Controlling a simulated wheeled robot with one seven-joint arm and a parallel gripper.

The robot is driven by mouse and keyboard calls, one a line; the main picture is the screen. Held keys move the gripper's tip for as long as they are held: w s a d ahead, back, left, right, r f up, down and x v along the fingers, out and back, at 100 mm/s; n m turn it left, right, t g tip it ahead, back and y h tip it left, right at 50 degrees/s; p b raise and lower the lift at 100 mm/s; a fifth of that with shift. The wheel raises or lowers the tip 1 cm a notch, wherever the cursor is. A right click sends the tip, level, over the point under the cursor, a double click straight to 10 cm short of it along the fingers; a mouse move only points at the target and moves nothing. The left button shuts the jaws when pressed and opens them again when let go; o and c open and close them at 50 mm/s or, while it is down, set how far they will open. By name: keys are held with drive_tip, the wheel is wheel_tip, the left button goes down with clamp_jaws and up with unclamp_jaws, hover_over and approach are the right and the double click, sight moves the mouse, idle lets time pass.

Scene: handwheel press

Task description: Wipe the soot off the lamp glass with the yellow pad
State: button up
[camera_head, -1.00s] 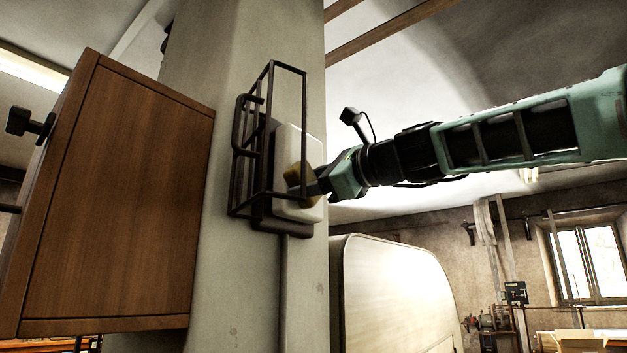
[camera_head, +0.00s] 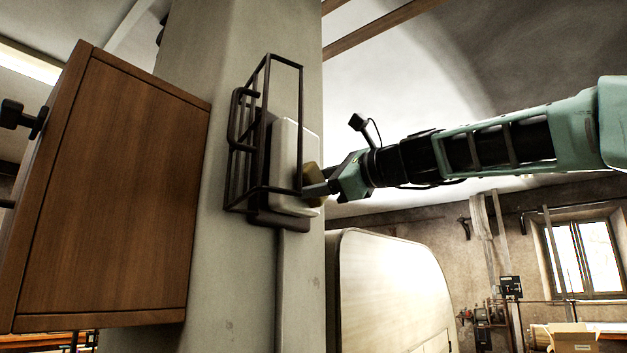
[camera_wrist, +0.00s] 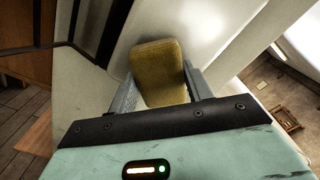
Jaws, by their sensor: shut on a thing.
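The lamp glass (camera_head: 294,150) is a pale upright block on the pillar, behind an open dark wire cage (camera_head: 268,75). My gripper (camera_head: 318,188) is shut on the yellow pad (camera_head: 312,176), which is at the right part of the glass, low down. I cannot tell for sure whether pad and glass touch. In the wrist view the pad (camera_wrist: 158,65) stands between my two grey fingers, with a bright pale surface behind it. No clear soot shows on the visible glass; the pad hides part of it.
The grey pillar (camera_head: 235,270) carries the lamp. A brown wooden cabinet (camera_head: 115,200) with a dark knob is to its left. The cage bars also show at the upper left of the wrist view (camera_wrist: 115,25). A cream rounded panel (camera_head: 390,290) is below right.

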sight(307, 177)
drive_tip(key=shift+a, duration=0.15)
drive_tip(key=shift+s+a, duration=1.3)
drive_tip(key=shift+s, duration=0.25)
drive_tip(key=shift+f, duration=0.1)
drive_tip(key=shift+s+d+b, duration=0.3)
drive_tip(key=shift+s, duration=0.05)
drive_tip(key=shift+b+v, duration=0.9)
drive_tip(key=shift+v, duration=1.6)
drive_tip(key=shift+w+d, duration=0.1)
drive_tip(key=b+v, duration=0.1)
drive_tip(key=v, duration=0.2)
